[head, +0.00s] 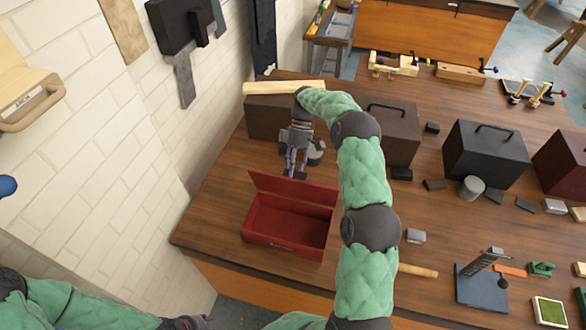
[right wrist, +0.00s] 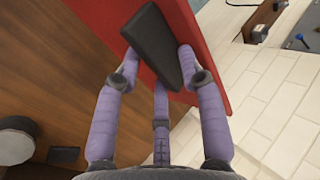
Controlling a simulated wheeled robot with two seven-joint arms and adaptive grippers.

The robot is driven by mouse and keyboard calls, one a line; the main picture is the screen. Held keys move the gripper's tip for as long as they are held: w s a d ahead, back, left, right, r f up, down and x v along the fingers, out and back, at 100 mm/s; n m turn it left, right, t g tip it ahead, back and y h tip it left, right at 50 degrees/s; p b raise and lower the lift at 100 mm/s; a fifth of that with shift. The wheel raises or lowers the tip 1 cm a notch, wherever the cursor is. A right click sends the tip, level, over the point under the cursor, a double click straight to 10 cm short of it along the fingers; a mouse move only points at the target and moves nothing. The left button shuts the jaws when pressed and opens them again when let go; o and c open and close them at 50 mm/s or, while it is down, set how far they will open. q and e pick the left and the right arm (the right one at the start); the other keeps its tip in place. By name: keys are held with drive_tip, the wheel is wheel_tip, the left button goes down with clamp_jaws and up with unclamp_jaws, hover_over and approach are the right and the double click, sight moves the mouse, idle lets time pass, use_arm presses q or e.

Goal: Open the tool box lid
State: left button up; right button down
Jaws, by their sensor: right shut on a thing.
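The red tool box (head: 288,225) sits on the wooden bench near its left edge, with its empty red inside showing. Its lid (head: 293,187) stands raised along the far side of the box; the red lid also fills the upper part of the right wrist view (right wrist: 208,62). My right gripper (head: 293,172) is at the lid's far side. In the right wrist view its purple fingers are closed around the black handle (right wrist: 152,45) on the lid.
A brown box (head: 268,118) with a pale wooden piece (head: 285,88) on top stands behind the gripper. A dark box (head: 486,153) and small loose blocks lie to the right. A white brick wall (head: 100,130) rises at the left. Bench around the tool box's front is clear.

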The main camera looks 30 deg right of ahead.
drive_tip(key=shift+s+f, duration=0.2)
drive_tip(key=shift+f, duration=0.8)
drive_tip(key=c, duration=1.1)
unclamp_jaws()
drive_tip(key=shift+o, duration=0.3)
drive_tip(key=shift+w+d+f, duration=0.15)
drive_tip(key=shift+w+d, duration=0.15)
drive_tip(key=shift+w, duration=0.05)
drive_tip(key=shift+s+a+r, duration=0.1)
drive_tip(key=shift+r, duration=0.1)
drive_tip(key=shift+c, duration=0.3)
drive_tip(key=shift+r, duration=0.15)
